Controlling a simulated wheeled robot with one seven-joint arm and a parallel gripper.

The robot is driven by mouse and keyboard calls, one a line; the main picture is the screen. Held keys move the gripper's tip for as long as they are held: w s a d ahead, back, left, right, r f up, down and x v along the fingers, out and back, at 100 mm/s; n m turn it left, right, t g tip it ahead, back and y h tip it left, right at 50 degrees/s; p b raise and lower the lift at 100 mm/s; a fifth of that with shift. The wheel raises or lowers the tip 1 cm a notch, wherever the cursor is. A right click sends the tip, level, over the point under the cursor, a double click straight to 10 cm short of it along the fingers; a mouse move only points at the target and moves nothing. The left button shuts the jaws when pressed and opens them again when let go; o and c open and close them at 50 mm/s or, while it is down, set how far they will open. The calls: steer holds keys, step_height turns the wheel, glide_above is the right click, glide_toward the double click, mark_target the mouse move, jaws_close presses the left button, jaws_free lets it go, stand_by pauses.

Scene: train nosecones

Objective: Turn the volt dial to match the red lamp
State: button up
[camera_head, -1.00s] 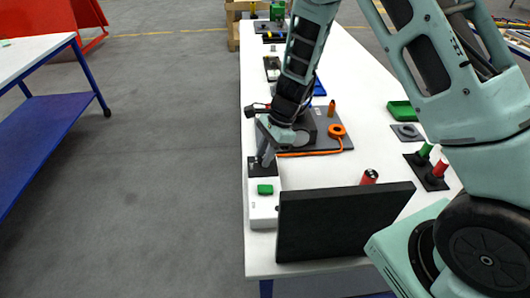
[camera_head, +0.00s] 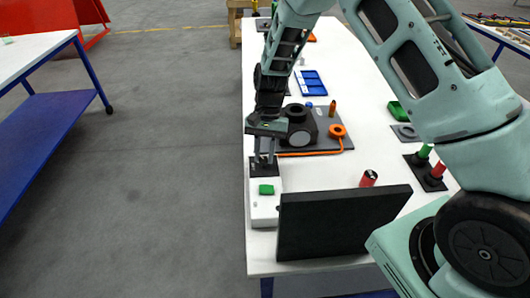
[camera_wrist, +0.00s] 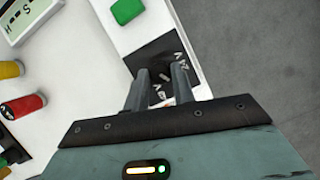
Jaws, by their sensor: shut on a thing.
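The volt dial's black plate (camera_wrist: 150,50), with white markings, lies at the end of a white box and also shows in the head view (camera_head: 257,166). My gripper (camera_wrist: 160,88) points down over this plate, shut on the dial, which the fingers mostly hide. In the head view my gripper (camera_head: 264,158) is upright above the plate. Which mark the dial points to cannot be read.
The black panel (camera_head: 340,225) stands upright at the table's near edge. The white box (camera_head: 264,212) carries a green button (camera_head: 266,189). Red and green posts (camera_head: 437,171) stand at right.

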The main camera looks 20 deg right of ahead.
steer(key=n, duration=0.2)
steer(key=n+h, duration=0.1)
steer(key=n, duration=0.1)
steer(key=n+h, duration=0.1)
steer(key=n, duration=0.1)
steer(key=shift+w+a+n+g, duration=0.1)
steer(key=shift+a+n+g, duration=0.2)
steer(key=shift+g, duration=0.1)
steer(key=n+h+b, duration=0.1)
steer(key=n+h, duration=0.1)
steer(key=n, duration=0.3)
steer(key=shift+a, duration=0.1)
steer(key=shift+n+t, duration=0.3)
steer(key=shift+n, duration=0.1)
steer(key=o, duration=1)
steer(key=shift+h, duration=0.3)
steer(key=shift+r, duration=0.15)
steer(key=b+v, duration=0.3)
steer(key=v, duration=1.4)
steer(key=shift+w, duration=0.1)
